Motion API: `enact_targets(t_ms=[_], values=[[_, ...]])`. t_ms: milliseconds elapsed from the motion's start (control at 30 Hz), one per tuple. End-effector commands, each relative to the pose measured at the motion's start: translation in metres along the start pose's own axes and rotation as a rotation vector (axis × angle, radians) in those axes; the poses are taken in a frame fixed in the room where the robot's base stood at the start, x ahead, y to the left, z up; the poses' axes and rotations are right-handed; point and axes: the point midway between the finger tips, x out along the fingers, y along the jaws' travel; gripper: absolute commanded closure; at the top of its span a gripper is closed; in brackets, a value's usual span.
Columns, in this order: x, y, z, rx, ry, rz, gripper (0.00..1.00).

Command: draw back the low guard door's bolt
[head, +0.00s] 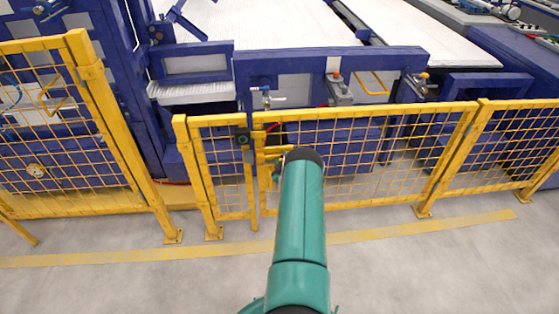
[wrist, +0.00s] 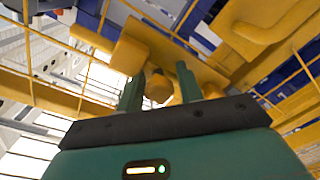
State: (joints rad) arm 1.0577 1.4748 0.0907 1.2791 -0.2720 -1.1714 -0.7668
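The low guard door (head: 365,150) is a low yellow mesh panel in the middle of the head view, standing in line with the fence. Its yellow bolt (head: 270,152) shows at the door's left post, partly hidden by my teal arm. In the wrist view a rounded yellow knob on the bolt (wrist: 158,88) sits between the two dark green fingers of my gripper (wrist: 159,82). The fingers stand apart, one on each side of the knob, with slim gaps visible. Contact is not clear. In the head view my arm hides most of the gripper.
A taller yellow mesh fence (head: 70,130) stands on the left, and another low panel (head: 505,145) on the right. Blue machinery (head: 310,70) is close behind the door. The grey floor (head: 430,270) in front is clear, with a yellow line across it.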

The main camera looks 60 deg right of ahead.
Motion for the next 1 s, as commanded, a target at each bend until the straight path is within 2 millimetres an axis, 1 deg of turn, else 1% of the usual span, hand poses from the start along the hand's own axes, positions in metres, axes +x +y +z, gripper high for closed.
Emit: enact_targets(t_ms=[33, 67, 400, 467, 567, 667, 1000], values=[[0.001, 0.009, 0.003, -0.001, -0.002, 0.014, 0.55], [0.001, 0.009, 0.003, -0.001, -0.003, 0.014, 0.53], [-0.001, 0.005, 0.002, -0.003, -0.002, 0.007, 0.53], [-0.003, 0.004, 0.002, -0.003, -0.002, 0.006, 0.53], [-0.012, 0.004, 0.002, -0.004, -0.002, 0.006, 0.53], [-0.028, 0.004, 0.002, -0.004, -0.004, 0.004, 0.53], [-0.102, 0.004, 0.002, -0.002, -0.005, 0.006, 0.53]])
